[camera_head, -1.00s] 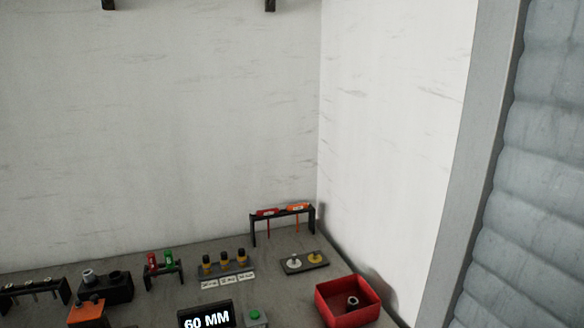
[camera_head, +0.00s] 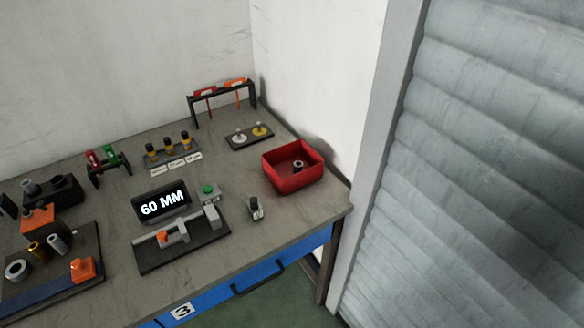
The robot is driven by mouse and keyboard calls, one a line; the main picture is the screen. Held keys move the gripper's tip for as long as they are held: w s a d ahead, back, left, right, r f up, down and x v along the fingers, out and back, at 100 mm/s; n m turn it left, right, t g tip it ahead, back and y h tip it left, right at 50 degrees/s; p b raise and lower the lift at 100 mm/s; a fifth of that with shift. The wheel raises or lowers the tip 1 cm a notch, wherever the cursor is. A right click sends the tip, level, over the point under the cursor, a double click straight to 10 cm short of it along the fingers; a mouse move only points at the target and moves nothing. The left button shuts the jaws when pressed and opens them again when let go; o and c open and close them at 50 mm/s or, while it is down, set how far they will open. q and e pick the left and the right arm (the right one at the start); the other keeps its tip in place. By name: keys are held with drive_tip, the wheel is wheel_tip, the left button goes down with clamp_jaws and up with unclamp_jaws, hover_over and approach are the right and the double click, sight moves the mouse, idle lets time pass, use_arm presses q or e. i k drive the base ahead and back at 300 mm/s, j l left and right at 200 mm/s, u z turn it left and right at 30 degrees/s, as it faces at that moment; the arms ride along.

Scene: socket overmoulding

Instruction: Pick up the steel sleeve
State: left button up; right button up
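I cannot tell for sure which part is the steel sleeve. A grey metal cylinder (camera_head: 56,244) stands at the lower left on a dark board, next to a brass-coloured cylinder (camera_head: 36,251). A wide grey metal ring (camera_head: 16,270) is to their left. Another grey hollow cylinder (camera_head: 29,187) is at a black block at the left. A small dark-and-grey hollow part (camera_head: 298,166) lies in the red bin. Neither of my grippers is in view.
The red bin (camera_head: 282,182) is near the table's right end. A rack with screwdriver-like tools (camera_head: 222,98) is at the back. A roller shutter (camera_head: 480,160) is at right.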

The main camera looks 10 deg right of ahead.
sight(28, 185)
drive_tip(key=k+j+u, duration=0.15)
drive_tip(key=u, duration=1)
